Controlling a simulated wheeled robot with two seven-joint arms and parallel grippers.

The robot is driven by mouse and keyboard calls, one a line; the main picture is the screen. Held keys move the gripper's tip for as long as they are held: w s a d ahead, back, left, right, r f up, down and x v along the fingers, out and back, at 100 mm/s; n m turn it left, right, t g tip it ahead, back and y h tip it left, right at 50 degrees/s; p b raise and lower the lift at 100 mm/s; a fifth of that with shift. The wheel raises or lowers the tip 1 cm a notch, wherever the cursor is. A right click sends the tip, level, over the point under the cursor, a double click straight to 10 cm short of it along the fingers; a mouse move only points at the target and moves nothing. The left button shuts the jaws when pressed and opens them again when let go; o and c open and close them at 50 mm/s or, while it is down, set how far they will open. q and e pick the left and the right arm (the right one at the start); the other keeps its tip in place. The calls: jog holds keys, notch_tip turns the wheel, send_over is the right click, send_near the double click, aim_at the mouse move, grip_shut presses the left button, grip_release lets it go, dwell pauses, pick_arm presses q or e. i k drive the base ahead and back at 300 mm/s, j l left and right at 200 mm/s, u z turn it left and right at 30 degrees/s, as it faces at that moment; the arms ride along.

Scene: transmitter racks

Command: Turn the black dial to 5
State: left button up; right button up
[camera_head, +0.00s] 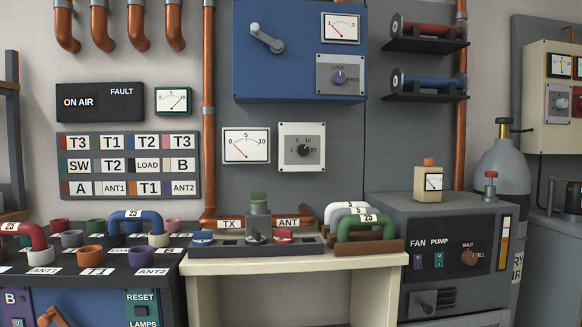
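The black dial (304,150) sits in the middle of a pale square plate (288,165) on the grey wall panel, near the centre of the view. Small numbers ring it: a 5 at the upper left, a 10 at the upper right, and what looks like 25 at the right. The dial is too small to tell which number it points to. A white meter (246,145) marked 0, 5 and 10 is mounted just left of it. Neither of my grippers is in view.
Below the dial, a cream table (290,265) carries the TX/ANT switch block (258,236) and several U-shaped links. A blue cabinet (285,75) with a lever hangs above. Shelves (425,44) with rods are upper right. The space before the dial looks clear.

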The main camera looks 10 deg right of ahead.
aim_at(303, 150)
jog(key=l+z, duration=0.15)
jog(key=l, duration=0.3)
jog(key=i+l+z, duration=0.1)
jog(key=l, duration=0.35)
jog(key=i+l+z, duration=0.15)
jog(key=l, duration=0.25)
jog(key=i+l+z, duration=0.15)
jog(key=l, duration=0.3)
